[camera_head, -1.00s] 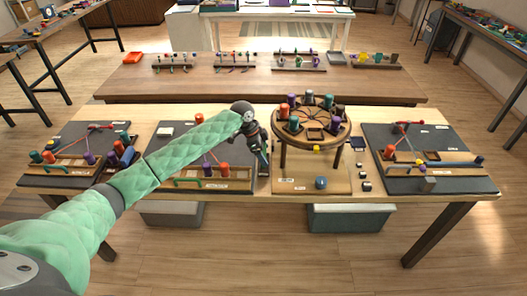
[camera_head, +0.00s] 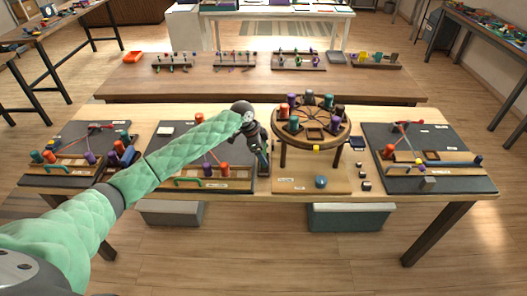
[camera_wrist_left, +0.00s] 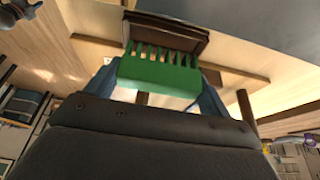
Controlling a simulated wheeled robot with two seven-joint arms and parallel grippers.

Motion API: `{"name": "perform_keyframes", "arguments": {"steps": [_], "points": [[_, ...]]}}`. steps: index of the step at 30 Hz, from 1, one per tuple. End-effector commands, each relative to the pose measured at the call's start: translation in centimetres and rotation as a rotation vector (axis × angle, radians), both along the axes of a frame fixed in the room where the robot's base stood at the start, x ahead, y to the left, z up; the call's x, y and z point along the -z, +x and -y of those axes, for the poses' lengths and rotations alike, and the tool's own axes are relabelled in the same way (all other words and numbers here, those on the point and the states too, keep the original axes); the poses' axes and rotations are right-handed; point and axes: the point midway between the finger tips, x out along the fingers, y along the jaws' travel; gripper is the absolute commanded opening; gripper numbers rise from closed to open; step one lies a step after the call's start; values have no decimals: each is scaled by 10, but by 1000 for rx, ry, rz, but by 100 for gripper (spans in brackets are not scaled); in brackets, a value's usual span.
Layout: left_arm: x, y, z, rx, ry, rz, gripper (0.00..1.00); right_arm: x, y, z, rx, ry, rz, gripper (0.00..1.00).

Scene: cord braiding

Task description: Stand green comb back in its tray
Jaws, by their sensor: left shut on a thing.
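The green comb (camera_wrist_left: 158,75) shows in the left wrist view, with its row of teeth pointing to the top of the picture. My left gripper (camera_wrist_left: 160,85) is shut on it, with a finger at each side. The teeth end in front of a dark brown wooden piece (camera_wrist_left: 168,30), which may be the tray; I cannot tell whether they touch it. In the head view my left gripper (camera_head: 263,166) points down at the right edge of the middle dark board (camera_head: 240,150). The comb is too small or hidden to make out there. My right gripper is not in view.
A round wooden stand (camera_head: 316,136) with several coloured bobbins rises just right of my left gripper. A blue round object (camera_head: 321,182) and small dark blocks (camera_head: 363,176) lie nearby. Another dark board (camera_head: 410,137) with cords is at the right.

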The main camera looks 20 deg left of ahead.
Motion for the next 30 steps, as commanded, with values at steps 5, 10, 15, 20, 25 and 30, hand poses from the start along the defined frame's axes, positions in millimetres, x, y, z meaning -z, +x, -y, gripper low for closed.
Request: {"name": "perform_keyframes", "arguments": {"steps": [5, 10, 15, 20, 25, 30], "points": [[3, 0, 0, 0, 0, 0, 59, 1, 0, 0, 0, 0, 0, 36], [5, 0, 0, 0, 0, 0, 59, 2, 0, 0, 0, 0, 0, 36], [8, 0, 0, 0, 0, 0, 59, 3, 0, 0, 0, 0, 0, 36], [11, 0, 0, 0, 0, 0, 59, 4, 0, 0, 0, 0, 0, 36], [13, 0, 0, 0, 0, 0, 59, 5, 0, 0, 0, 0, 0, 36], [16, 0, 0, 0, 0, 0, 59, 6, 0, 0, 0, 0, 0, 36]]}}
